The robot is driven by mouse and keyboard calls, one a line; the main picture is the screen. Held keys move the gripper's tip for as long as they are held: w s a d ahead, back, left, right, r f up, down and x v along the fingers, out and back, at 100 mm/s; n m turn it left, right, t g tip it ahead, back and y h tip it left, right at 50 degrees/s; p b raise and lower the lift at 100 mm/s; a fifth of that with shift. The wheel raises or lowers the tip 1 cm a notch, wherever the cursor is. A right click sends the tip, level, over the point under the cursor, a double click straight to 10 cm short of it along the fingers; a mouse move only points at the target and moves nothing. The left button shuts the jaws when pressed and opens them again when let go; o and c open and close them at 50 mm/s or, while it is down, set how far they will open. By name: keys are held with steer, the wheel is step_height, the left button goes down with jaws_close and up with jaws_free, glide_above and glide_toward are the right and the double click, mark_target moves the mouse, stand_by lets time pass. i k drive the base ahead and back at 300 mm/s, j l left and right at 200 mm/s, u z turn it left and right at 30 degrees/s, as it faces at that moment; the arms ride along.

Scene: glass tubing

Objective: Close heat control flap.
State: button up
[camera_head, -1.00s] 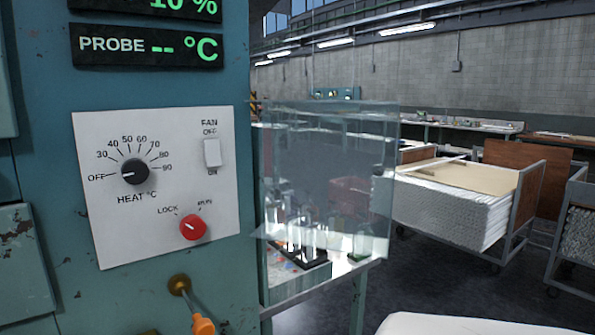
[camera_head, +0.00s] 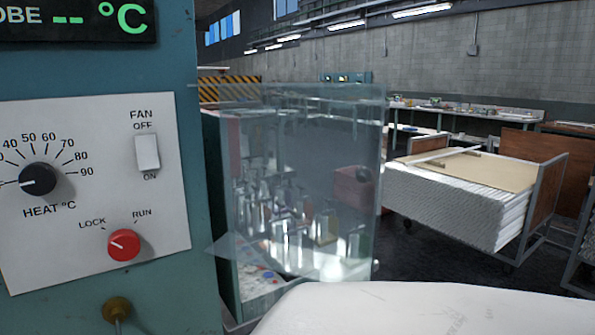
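The heat control flap (camera_head: 335,160) is a clear, see-through panel. It stands swung open to the right of the teal cabinet, its left edge by the cabinet's side. The white control plate (camera_head: 70,255) it sits beside is uncovered. The plate carries a black heat knob (camera_head: 38,179), a white fan switch (camera_head: 148,153) and a red lock/run knob (camera_head: 124,245). A smooth white shape, likely part of my arm, fills the bottom right, below the flap. Whether it touches the flap cannot be told. My gripper's fingers are not in view.
The teal cabinet (camera_head: 195,290) fills the left, with a green-lit display (camera_head: 75,22) on top and a brass fitting (camera_head: 117,308) below the plate. Behind the flap are glass pieces on a bench. A loaded cart (camera_head: 465,195) stands at the right.

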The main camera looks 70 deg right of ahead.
mark_target(363, 174)
steer(key=l, duration=0.35)
steer(key=k+l+u, duration=0.15)
steer(key=l, duration=0.5)
steer(key=k+l, duration=0.1)
steer(key=l, duration=0.3)
steer(key=k+l, duration=0.1)
steer(key=l, duration=0.25)
steer(key=k+l, duration=0.1)
steer(key=l, duration=0.3)
steer(key=l+u, duration=0.1)
steer(key=l, duration=0.3)
steer(key=k+l, duration=0.2)
steer(key=l, duration=0.2)
steer(key=k+l+u, duration=0.15)
steer(key=k+l, duration=0.25)
steer(key=l, duration=0.2)
steer(key=k+l+u, duration=0.15)
steer(key=k+l, duration=0.3)
steer(key=j, duration=0.25)
steer(key=i+j, duration=0.15)
steer(key=j, duration=0.1)
